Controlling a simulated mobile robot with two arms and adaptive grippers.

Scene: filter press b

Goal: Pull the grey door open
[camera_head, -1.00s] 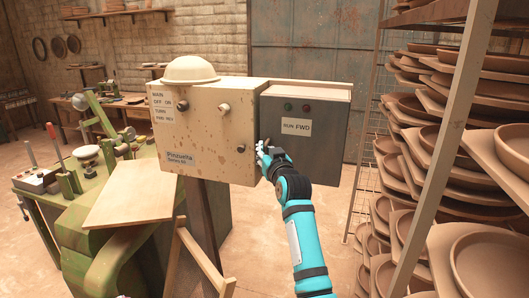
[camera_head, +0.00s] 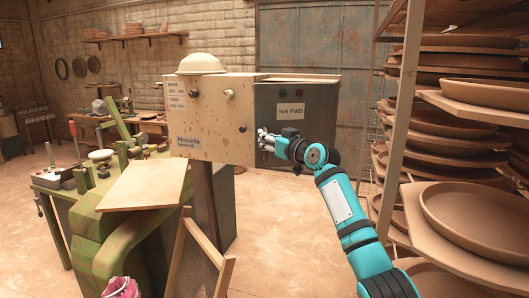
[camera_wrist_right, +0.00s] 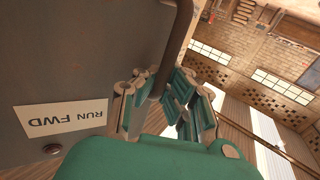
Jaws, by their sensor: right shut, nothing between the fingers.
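The grey door (camera_head: 322,115) is the dark panel on the right part of the cream control box (camera_head: 215,115). It carries a RUN FWD label, which also shows on the door in the right wrist view (camera_wrist_right: 80,75). Whether the door stands slightly ajar I cannot tell. My right gripper (camera_head: 264,139) is at the door's left edge, near the seam with the cream front. Exact contact is unclear. My left gripper is not in view.
A rack (camera_head: 406,110) with several clay dishes stands close on the right, beside my right arm. A green machine (camera_head: 95,215) with a tilted board (camera_head: 145,185) is at the left. A wooden frame (camera_head: 195,262) leans below the box. Open floor (camera_head: 290,230) lies in front.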

